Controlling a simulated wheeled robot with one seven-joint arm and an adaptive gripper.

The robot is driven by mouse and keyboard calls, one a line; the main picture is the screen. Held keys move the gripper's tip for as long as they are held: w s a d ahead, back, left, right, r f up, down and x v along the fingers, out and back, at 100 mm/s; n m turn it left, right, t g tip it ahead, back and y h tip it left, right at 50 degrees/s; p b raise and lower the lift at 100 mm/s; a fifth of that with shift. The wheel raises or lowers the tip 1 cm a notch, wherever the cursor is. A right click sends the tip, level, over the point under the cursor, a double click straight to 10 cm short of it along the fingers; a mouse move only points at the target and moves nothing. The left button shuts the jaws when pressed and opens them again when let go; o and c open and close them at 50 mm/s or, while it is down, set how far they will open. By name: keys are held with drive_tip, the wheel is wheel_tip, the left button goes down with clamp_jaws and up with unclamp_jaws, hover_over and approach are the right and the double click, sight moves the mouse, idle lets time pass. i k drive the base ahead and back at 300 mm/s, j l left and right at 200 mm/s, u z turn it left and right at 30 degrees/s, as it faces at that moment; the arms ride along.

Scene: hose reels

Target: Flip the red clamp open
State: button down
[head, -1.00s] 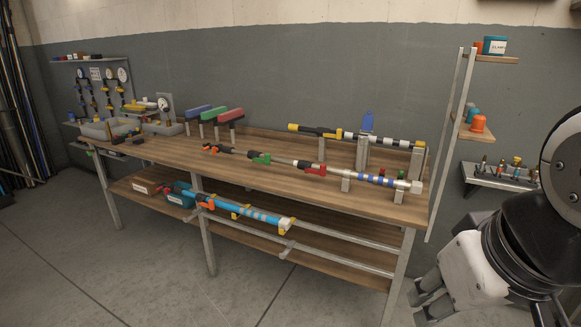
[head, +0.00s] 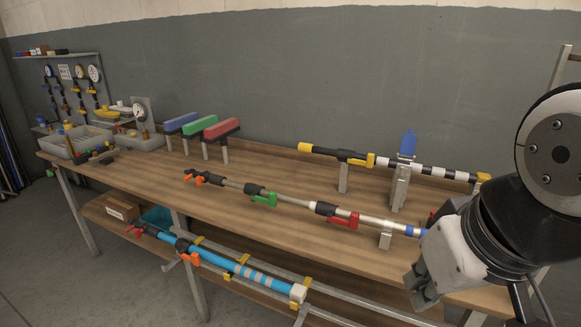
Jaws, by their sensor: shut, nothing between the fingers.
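The red clamp (head: 343,219) sits on the long grey pole (head: 290,204) that lies along the front part of the bench, right of the middle of the head view. Its lever lies along the pole. The same pole carries a green clamp (head: 264,198) to the left and an orange one (head: 192,178) at its left end. My gripper (head: 418,289) is at the lower right, to the right of the red clamp and nearer the camera, apart from it. It is shut and empty, and my arm hides the pole's right end.
A second pole (head: 325,152) with a yellow clamp lies behind on stands, by an upright blue piece (head: 408,143). A blue pole (head: 225,268) lies below the bench top (head: 150,180). Blue, green and red blocks (head: 222,129) stand at the back. Bare wood lies between.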

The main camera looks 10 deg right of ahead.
sight(353, 223)
drive_tip(key=i, duration=1)
drive_tip(key=u, duration=0.05)
